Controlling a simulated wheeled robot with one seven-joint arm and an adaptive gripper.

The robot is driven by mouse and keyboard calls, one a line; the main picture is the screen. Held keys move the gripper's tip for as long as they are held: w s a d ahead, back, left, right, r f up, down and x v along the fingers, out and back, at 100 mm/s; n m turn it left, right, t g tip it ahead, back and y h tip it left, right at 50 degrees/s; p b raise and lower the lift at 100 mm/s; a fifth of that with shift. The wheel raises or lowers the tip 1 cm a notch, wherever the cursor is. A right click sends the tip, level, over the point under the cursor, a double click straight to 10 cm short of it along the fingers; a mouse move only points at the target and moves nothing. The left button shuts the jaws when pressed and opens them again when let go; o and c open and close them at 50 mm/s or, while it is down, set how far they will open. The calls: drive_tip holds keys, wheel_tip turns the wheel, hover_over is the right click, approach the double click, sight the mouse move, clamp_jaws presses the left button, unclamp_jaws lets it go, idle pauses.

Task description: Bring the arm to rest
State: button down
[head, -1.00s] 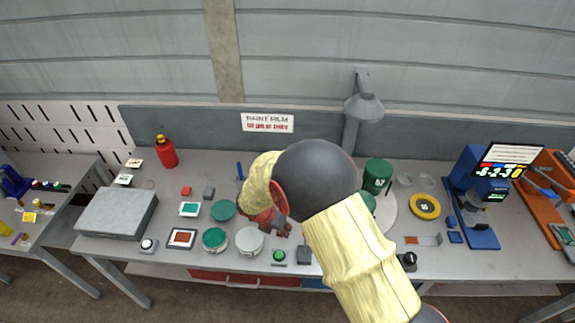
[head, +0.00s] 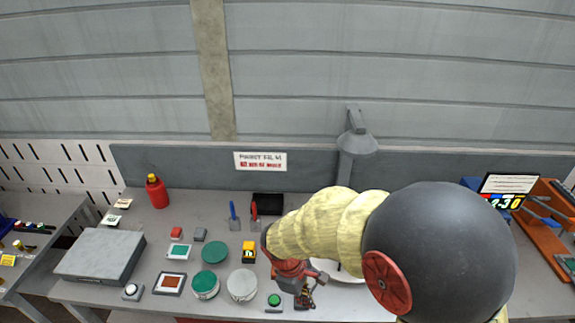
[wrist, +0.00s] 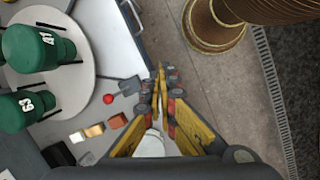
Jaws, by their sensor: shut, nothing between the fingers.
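My gripper (wrist: 160,85) is shut and empty in the wrist view, its yellow fingers together near the bench's front edge with the floor beyond. In the head view my gripper (head: 305,297) hangs low over the front of the bench, partly hidden by my arm, which is covered in yellow sleeving. In the wrist view two green cylinders marked A1 (wrist: 38,47) and C3 (wrist: 25,107) stand at a round pale platform (wrist: 85,65). In the head view my arm hides most of that platform.
The grey bench (head: 120,205) holds a grey box (head: 103,255), a red bottle (head: 157,191), green-lidded tins (head: 205,285) and a green button (head: 274,300). A lamp (head: 356,143) stands behind my arm. A ribbed brown column base (wrist: 213,25) stands on the floor in the wrist view.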

drive_tip(key=s+d+r+m+t+y+b, duration=0.3)
drive_tip(key=s+d+m+b, duration=0.9)
drive_tip(key=b, duration=0.8)
drive_tip(key=s+d+t, duration=0.1)
drive_tip(key=t, duration=0.1)
drive_tip(key=shift+s+d+m+t, duration=0.3)
drive_tip(key=shift+m+t, duration=0.1)
